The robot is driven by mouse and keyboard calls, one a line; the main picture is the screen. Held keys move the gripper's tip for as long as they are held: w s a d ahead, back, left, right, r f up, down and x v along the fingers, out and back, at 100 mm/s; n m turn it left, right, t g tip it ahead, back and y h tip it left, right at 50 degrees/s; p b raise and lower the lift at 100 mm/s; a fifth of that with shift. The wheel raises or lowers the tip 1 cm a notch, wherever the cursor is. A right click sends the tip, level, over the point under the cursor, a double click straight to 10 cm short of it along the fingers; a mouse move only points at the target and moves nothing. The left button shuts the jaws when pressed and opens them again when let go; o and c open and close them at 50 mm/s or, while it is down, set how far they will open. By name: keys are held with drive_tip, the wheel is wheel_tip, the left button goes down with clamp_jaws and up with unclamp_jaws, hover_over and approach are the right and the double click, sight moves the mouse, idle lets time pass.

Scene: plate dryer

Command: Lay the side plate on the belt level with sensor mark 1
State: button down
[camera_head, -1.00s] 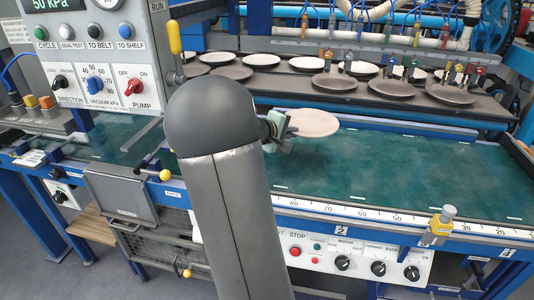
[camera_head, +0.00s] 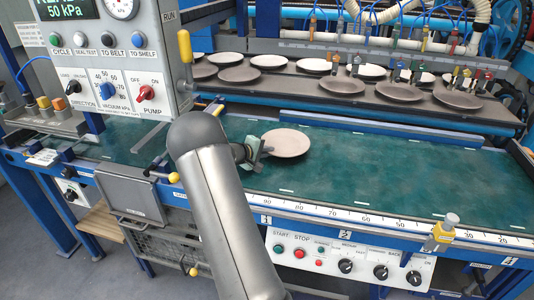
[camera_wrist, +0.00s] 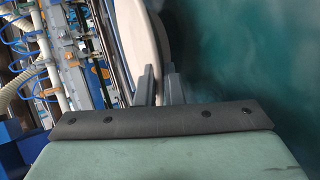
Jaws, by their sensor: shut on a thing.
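The side plate (camera_head: 286,143) is a pale pinkish-beige disc. It is over the green belt (camera_head: 390,180), lying about flat. My gripper (camera_head: 262,150) is shut on the plate's left edge. In the wrist view both fingers (camera_wrist: 160,88) pinch the plate's rim (camera_wrist: 140,45), with a dark shadow beside it on the belt. The plate is low over the belt, but I cannot tell whether it touches. Sensor mark 1 (camera_head: 266,219) is a small label on the belt's front rail, below and left of the plate in the picture.
Mark 2 (camera_head: 345,233) is farther right along the numbered scale (camera_head: 325,214). A yellow-and-grey sensor (camera_head: 442,232) stands on the front rail. A rack (camera_head: 400,98) with several plates runs behind the belt. A control panel (camera_head: 110,60) stands at the left. The belt right of the plate is clear.

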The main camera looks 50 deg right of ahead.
drive_tip(key=shift+f, duration=0.3)
drive_tip(key=shift+f, duration=0.15)
drive_tip(key=c, duration=1.8)
unclamp_jaws()
